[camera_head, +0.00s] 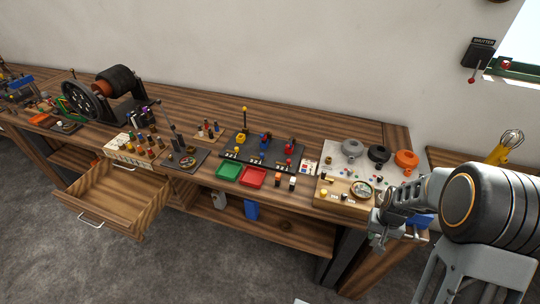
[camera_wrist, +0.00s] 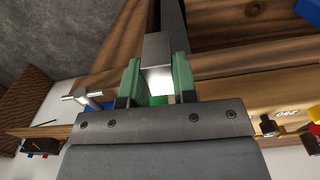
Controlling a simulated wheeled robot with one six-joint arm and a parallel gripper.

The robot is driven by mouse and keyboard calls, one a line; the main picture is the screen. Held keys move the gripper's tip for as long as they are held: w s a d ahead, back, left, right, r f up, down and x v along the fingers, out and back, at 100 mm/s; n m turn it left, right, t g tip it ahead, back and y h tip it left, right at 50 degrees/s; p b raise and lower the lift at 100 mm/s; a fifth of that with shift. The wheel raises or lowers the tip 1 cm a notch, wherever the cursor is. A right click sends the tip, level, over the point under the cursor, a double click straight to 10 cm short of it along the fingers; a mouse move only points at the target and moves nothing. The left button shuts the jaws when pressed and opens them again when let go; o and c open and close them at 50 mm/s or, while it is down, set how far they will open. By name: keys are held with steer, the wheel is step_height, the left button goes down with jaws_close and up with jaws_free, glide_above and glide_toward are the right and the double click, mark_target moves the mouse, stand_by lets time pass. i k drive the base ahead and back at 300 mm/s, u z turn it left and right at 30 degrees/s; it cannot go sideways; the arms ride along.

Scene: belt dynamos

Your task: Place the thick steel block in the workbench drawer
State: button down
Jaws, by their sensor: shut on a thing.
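The steel block (camera_wrist: 157,50) is a shiny grey bar between the green finger pads of my gripper (camera_wrist: 157,85) in the wrist view. My gripper is shut on it. In the head view my gripper (camera_head: 381,238) is at the right front end of the workbench (camera_head: 215,178), beside its front edge. The block is too small there to make out. The workbench drawer (camera_head: 95,221) is pulled open at the left front. Its visible floor is bare. It is far to the left of my gripper.
A green tray (camera_head: 229,171) and a red tray (camera_head: 253,177) lie near the bench's front edge. Several small parts, a black motor-like machine (camera_head: 115,84) and three round pots (camera_head: 379,154) crowd the top. Open floor (camera_head: 225,270) lies in front of the bench.

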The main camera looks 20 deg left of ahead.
mark_target(120, 195)
steer(key=u, duration=3.65)
steer(key=i, duration=4.25)
steer(key=z, duration=3.25)
steer(key=i, duration=1)
